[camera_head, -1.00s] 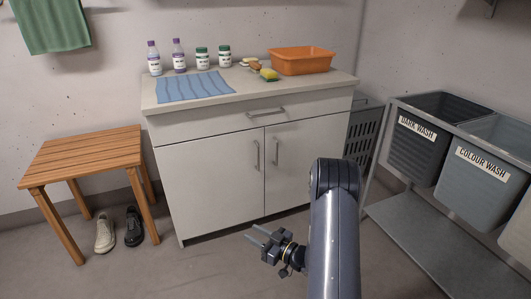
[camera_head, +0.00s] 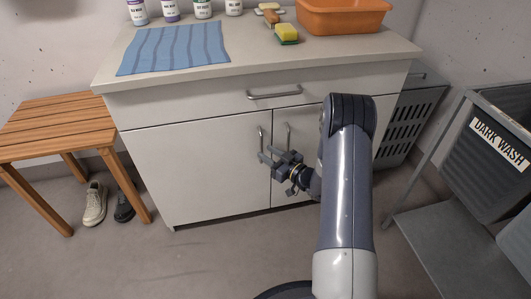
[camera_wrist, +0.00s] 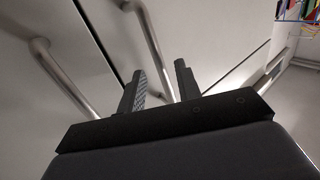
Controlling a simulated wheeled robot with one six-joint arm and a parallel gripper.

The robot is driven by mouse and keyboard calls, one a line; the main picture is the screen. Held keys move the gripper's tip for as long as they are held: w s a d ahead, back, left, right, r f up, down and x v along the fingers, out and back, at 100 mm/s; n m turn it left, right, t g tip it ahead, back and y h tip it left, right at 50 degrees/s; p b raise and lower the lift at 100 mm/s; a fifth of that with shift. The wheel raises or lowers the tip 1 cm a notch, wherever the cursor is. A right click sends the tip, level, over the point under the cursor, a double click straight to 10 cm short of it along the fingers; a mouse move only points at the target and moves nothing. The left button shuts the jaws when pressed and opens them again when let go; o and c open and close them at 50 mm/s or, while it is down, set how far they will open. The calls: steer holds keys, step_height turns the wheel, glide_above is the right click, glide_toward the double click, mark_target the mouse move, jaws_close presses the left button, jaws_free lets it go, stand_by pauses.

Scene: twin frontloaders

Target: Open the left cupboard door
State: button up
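The left cupboard door (camera_head: 195,175) is pale grey and closed, flush with the right door (camera_head: 308,112). Its upright metal handle (camera_head: 261,138) sits near the middle seam, beside the right door's handle (camera_head: 288,135). My gripper (camera_head: 267,153) is in front of the doors, with its fingertips near the lower end of the left handle. In the wrist view my gripper (camera_wrist: 159,85) has its fingers apart. One bar handle (camera_wrist: 150,40) runs toward the gap between them; another handle (camera_wrist: 62,78) lies outside, to the left. I cannot tell whether a finger touches a handle.
A drawer (camera_head: 200,103) with a horizontal handle is above the doors. Bottles, a blue cloth (camera_head: 175,47), a sponge and an orange basin (camera_head: 342,17) stand on the countertop. A wooden bench (camera_head: 55,128) with shoes is left; a laundry trolley (camera_head: 430,220) is right. Floor in front-left is clear.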

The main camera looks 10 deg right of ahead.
steer(key=shift+x, duration=0.95)
jaws_close()
